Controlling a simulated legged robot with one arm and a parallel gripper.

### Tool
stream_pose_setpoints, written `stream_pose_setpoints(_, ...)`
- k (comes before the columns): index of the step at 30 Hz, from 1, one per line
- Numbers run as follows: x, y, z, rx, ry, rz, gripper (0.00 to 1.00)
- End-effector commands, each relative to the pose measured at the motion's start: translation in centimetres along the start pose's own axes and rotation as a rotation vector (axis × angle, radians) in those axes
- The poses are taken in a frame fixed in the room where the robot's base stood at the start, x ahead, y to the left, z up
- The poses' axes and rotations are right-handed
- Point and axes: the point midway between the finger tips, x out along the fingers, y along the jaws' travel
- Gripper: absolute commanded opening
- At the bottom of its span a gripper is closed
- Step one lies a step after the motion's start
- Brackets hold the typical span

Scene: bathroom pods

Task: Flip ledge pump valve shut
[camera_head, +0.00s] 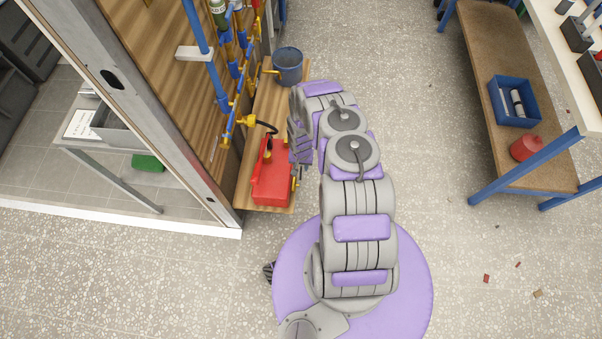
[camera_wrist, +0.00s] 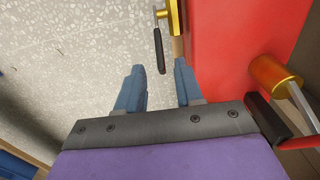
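A red pump box (camera_head: 271,190) sits on the wooden ledge (camera_head: 262,105) beside the pod's wood-panelled wall. A small brass valve (camera_head: 293,183) shows at the box's right side. In the wrist view the red box (camera_wrist: 225,40) fills the right part. A brass valve (camera_wrist: 172,15) with a black lever (camera_wrist: 159,50) sticks out from its side at the top. The lever lies ahead of my gripper (camera_wrist: 158,70), roughly in line with the gap between the fingers. The fingers are apart, with nothing between them. In the head view my gripper (camera_head: 299,152) is beside the box's far right corner.
A second brass fitting (camera_wrist: 276,76) with a black part is close to my gripper's right side. Blue and brass pipes (camera_head: 237,75) run along the wall. A blue bucket (camera_head: 288,65) stands at the ledge's far end. A workbench (camera_head: 480,60) is at right; open floor lies between.

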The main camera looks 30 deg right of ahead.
Motion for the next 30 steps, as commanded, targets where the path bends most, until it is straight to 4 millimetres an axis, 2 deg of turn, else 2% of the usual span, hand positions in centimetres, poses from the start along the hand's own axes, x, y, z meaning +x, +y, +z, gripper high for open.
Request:
stream_pose_setpoints(1, 1.2, 0.0, 0.0, 0.001, 0.0, 0.0, 0.36)
stream_pose_setpoints(6, 3.7, 0.1, 0.1, 0.001, 0.0, 0.0, 0.36)
stream_pose_setpoints(12, 5.7, -0.1, -0.1, 0.002, 0.003, -0.001, 0.36)
stream_pose_setpoints(18, 6.4, 0.0, -0.1, 0.001, 0.002, -0.001, 0.36)
stream_pose_setpoints(26, 6.5, 0.0, -0.1, 0.001, 0.002, 0.0, 0.36)
stream_pose_setpoints(30, 6.4, 0.0, -0.1, 0.001, 0.002, -0.001, 0.24)
